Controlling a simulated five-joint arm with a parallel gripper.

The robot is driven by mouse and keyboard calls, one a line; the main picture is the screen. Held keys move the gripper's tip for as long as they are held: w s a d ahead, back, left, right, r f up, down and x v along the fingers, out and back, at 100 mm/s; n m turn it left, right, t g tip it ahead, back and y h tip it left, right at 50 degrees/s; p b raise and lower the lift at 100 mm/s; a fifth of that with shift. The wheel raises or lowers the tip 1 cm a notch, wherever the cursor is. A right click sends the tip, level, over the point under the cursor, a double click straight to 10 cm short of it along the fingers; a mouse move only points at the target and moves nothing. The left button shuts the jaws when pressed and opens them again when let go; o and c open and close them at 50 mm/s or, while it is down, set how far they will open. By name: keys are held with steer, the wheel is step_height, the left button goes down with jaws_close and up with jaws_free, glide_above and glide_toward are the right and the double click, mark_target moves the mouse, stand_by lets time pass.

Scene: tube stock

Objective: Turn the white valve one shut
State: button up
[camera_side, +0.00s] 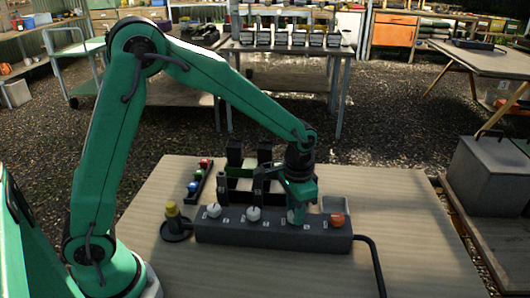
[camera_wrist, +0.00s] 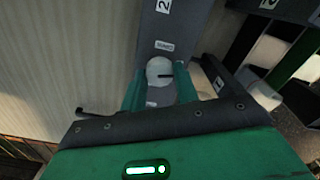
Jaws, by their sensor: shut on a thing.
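The grey valve block (camera_side: 230,228) lies across the front of the table, with two white knobs, one at left (camera_side: 213,211) and one near the middle (camera_side: 253,214), and an orange knob (camera_side: 337,220) at its right end. My gripper (camera_side: 297,213) is down at the block between the middle white knob and the orange one. In the wrist view my gripper (camera_wrist: 158,88) is shut on a round white knob (camera_wrist: 158,68), one green finger on each side. A dark mark on that knob points right in the picture. In the side view my fingers hide this knob.
A yellow-topped piece on a black base (camera_side: 174,222) stands left of the block. A rack with coloured caps (camera_side: 199,180) and black stands (camera_side: 238,160) are behind it. A black cable (camera_side: 376,262) leaves the block's right end. The table's right side is clear.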

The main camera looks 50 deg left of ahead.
steer(key=shift+m, duration=1.6)
steer(key=o, duration=1)
steer(key=shift+c, duration=0.2)
steer(key=shift+r, duration=3.95)
